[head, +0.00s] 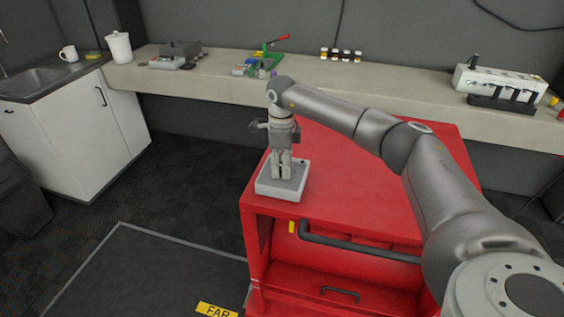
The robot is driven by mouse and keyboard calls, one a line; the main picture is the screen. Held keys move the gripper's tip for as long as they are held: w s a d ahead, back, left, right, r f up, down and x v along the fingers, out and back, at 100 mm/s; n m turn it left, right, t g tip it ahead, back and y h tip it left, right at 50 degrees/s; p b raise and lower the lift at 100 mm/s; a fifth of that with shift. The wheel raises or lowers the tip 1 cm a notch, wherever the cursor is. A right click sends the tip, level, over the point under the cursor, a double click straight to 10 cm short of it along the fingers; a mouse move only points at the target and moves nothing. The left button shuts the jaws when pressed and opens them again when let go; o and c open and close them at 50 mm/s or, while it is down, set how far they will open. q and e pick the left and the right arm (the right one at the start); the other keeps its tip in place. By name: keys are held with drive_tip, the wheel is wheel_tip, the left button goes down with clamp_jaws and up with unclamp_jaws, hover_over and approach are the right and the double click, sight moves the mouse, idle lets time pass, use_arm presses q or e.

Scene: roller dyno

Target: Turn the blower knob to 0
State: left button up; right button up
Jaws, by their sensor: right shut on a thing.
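A light grey control box (281,191) sits on the left front corner of the red cabinet's top. My right gripper (281,175) points straight down onto the top of this box. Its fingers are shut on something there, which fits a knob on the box. The knob itself is hidden by the fingers, so its setting cannot be read. A small dark spot shows on the box's top to the right of the fingers. My left gripper is not in view.
The red cabinet (345,213) has a dark handle bar (350,243) on its front. A long workbench (390,83) behind holds a white device (497,84), a green and red tool (270,46) and several small items.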

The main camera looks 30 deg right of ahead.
sight(281, 166)
drive_tip(key=shift+w+r, duration=0.1)
drive_tip(key=shift+r, duration=0.05)
drive_tip(key=shift+c, duration=0.2)
drive_tip(key=o, duration=1)
drive_tip(key=shift+o, duration=0.2)
wheel_tip(281, 166, up, 12)
drive_tip(key=shift+a, duration=0.1)
